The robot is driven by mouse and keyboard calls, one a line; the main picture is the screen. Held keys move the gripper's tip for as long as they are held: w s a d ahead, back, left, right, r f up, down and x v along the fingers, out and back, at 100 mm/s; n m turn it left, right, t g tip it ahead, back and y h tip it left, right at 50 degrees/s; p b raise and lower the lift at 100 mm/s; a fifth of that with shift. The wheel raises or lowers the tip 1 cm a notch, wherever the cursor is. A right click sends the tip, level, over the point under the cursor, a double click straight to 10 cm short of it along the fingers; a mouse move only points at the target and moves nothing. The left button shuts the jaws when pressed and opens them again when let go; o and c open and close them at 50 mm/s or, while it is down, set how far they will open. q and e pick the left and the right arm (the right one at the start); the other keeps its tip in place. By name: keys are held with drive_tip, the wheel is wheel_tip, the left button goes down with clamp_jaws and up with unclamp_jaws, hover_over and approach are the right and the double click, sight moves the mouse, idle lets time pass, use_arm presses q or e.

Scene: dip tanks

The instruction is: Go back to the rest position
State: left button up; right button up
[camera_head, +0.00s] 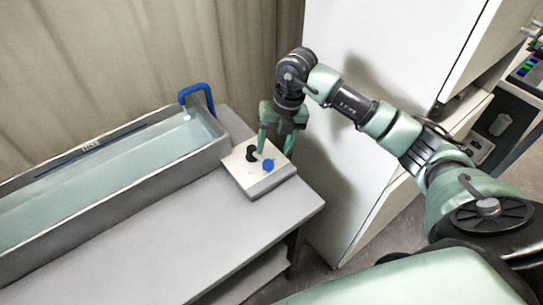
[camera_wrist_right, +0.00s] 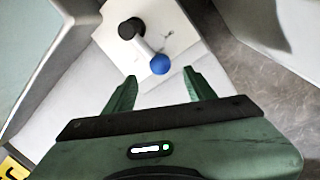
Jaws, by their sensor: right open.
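My right gripper (camera_head: 275,146) is over the white control box at the right end of the grey bench. In the right wrist view my right gripper (camera_wrist_right: 161,90) shows two green fingers spread apart with nothing between them. A white box (camera_head: 261,181) carries a black knob (camera_head: 251,153) and a blue knob (camera_head: 268,165). In the right wrist view the blue ball knob (camera_wrist_right: 160,64) and the black knob (camera_wrist_right: 129,28) lie just beyond the fingertips. I cannot tell whether a fingertip touches the box. My left gripper is not in view.
A long grey tank (camera_head: 100,196) with pale liquid and a blue tap (camera_head: 197,93) stands on the grey bench (camera_head: 165,232). A white cabinet (camera_head: 365,60) stands close behind my right arm. A curtain (camera_head: 130,50) hangs behind the tank. The bench front is clear.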

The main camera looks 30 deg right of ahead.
drive_tip(key=shift+d+r, duration=0.1)
drive_tip(key=shift+r, duration=0.5)
